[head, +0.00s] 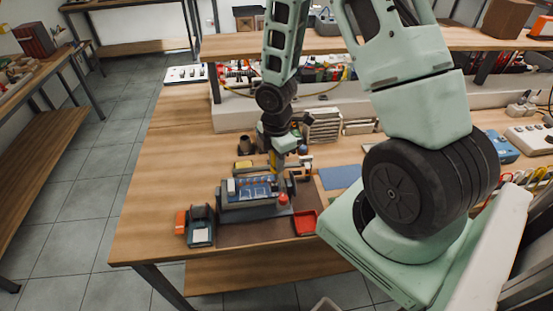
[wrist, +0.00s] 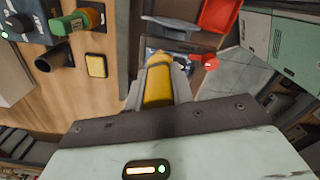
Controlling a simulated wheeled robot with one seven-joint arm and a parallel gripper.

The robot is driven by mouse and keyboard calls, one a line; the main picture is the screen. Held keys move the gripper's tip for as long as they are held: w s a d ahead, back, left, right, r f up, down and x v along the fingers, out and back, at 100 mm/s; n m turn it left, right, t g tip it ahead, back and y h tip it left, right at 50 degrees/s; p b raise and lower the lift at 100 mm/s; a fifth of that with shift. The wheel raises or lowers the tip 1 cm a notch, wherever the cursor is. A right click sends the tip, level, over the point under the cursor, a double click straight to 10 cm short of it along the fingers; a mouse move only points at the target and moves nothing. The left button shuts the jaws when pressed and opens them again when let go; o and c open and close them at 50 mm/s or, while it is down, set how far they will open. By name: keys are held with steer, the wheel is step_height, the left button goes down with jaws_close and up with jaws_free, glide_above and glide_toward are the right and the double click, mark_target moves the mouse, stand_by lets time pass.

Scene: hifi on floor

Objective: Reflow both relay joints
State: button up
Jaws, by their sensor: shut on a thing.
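My gripper (head: 277,158) is shut on a yellow-handled tool, likely the soldering iron (wrist: 158,82), held between the fingers in the wrist view. In the head view it points down just above the blue circuit board (head: 258,187), which sits in a grey fixture (head: 256,212) on a brown mat. A red knob (head: 283,198) is at the fixture's right end; it also shows in the wrist view (wrist: 210,62). The tool's tip and the relay joints are too small or hidden to make out, so I cannot tell whether the tip touches the board.
A red tray (head: 304,222) lies right of the fixture, an orange and dark device (head: 198,226) left of it. A dark cup (wrist: 55,57) and a yellow pad (wrist: 96,65) stand nearby. A shelf (head: 340,42) crosses behind. The table's left part is clear.

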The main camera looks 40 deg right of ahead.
step_height(320, 180, up, 5)
steer(key=p, duration=0.4)
steer(key=shift+f+p, duration=0.15)
steer(key=shift+p, duration=0.15)
steer(key=shift+f, duration=0.1)
